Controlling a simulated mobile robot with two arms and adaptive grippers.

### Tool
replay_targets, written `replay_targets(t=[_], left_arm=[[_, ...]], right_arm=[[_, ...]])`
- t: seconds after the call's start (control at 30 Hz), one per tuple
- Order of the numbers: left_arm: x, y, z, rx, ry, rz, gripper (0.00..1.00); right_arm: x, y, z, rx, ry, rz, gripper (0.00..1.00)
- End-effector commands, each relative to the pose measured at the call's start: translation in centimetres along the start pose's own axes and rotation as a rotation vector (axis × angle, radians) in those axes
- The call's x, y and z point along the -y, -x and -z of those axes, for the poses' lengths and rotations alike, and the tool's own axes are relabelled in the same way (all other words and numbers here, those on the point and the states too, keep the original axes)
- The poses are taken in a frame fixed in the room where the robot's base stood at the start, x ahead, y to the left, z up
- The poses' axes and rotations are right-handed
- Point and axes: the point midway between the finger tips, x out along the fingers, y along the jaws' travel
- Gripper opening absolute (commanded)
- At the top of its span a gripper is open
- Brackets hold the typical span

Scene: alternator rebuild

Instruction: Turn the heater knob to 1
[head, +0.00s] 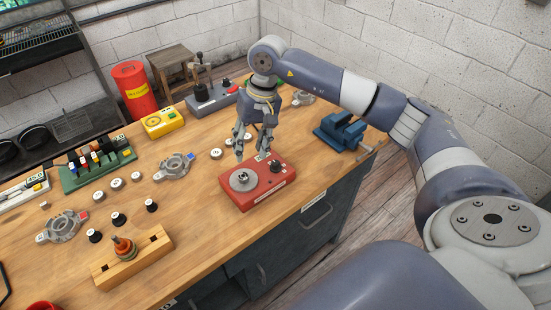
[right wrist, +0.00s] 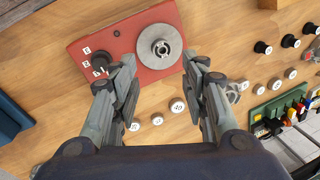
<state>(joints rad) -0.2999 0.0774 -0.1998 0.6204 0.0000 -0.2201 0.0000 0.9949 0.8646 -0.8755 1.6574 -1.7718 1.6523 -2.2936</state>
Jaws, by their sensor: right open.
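The red heater box (head: 262,197) sits near the table's front edge, with a round grey metal plate (head: 243,180) on its top. The dark heater knob (head: 275,166) is at the box's other end. In the right wrist view the knob (right wrist: 100,59) is beside the left finger, with small white labels (right wrist: 86,63) around it; its exact setting is too small to tell. My right gripper (head: 251,151) is open and empty, pointing down above the box's back edge. In the right wrist view its fingers (right wrist: 158,62) are spread wide, with the plate beyond them. My left gripper is not in view.
A blue vise (head: 340,133) stands right of the heater. Several white discs (head: 117,184) and black-and-white parts lie on the wooden table, with a grey housing (head: 174,166) left of the gripper. A wooden block (head: 132,258) is at the front left. A yellow box (head: 163,121) stands behind.

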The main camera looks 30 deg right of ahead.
Motion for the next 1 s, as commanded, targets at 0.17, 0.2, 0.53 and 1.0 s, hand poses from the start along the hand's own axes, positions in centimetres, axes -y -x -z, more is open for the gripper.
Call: replay_targets(t=[0.17, 0.2, 0.53, 1.0], left_arm=[[0.1, 0.0, 0.0, 0.0, -0.001, 0.001, 0.48], [0.1, 0.0, 0.0, 0.0, -0.001, 0.001, 0.48], [0.3, 1.6, 0.1, 0.0, -0.002, 0.003, 0.48], [0.3, 3.6, 0.3, 0.001, -0.002, 0.003, 0.48]], right_arm=[[-5.6, 2.8, 1.0, 0.003, 0.05, -0.193, 0.41], [-6.1, 3.1, 1.0, 0.006, 0.053, -0.211, 0.41], [-7.4, -0.4, 0.8, 0.018, 0.056, -0.229, 0.41], [-8.8, -7.0, 0.9, 0.011, 0.058, -0.225, 0.41]])
